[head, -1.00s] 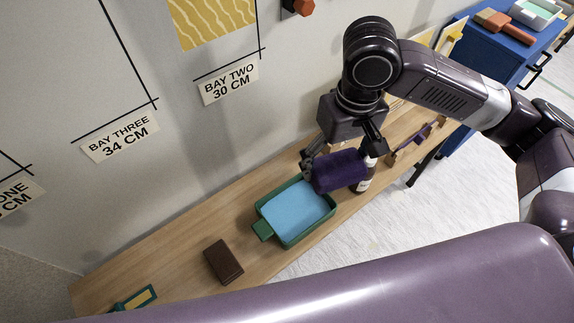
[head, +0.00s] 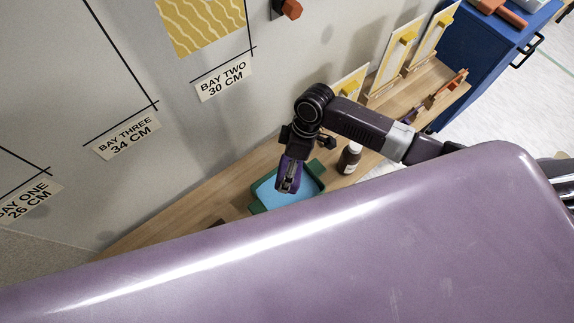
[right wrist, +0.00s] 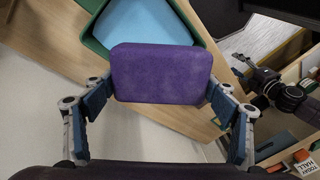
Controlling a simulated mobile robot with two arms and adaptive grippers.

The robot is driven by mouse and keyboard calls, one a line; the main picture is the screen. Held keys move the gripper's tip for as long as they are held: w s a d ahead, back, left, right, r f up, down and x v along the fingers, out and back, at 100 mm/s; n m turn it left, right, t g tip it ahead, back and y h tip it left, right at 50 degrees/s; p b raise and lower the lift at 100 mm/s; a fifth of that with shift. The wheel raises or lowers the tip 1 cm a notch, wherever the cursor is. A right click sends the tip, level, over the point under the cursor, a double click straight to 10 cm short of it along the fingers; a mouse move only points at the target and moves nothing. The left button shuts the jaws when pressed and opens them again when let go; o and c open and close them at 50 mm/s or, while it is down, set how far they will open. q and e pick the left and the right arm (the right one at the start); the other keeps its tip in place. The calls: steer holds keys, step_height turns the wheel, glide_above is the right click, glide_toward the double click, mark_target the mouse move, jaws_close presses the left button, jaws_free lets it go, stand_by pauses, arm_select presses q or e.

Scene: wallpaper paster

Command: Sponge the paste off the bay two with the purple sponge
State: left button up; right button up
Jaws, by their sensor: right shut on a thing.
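My right gripper (right wrist: 161,100) is shut on the purple sponge (right wrist: 161,74), which sits between its two fingers in the right wrist view. In the head view the sponge (head: 284,174) hangs below my right gripper (head: 287,183), in front of the green tray (head: 312,192) with its blue inside. I cannot tell from these views whether the sponge touches the tray. The yellow wavy patch in bay two (head: 205,22) is on the wall at the top, above the label reading BAY TWO 30 CM (head: 222,78).
A wooden bench (head: 175,228) runs along the wall. A brown bottle (head: 349,158) stands right of the tray, and yellow sample boards (head: 395,58) stand behind. A blue cabinet (head: 490,60) is at the right. An orange knob (head: 291,9) projects from the wall.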

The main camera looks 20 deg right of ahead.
steer(key=shift+f+b, duration=0.6)
steer(key=shift+f, duration=0.05)
steer(key=shift+f+b, duration=3)
steer(key=shift+f, duration=0.8)
steer(key=shift+f, duration=0.25)
steer(key=shift+f, duration=1.25)
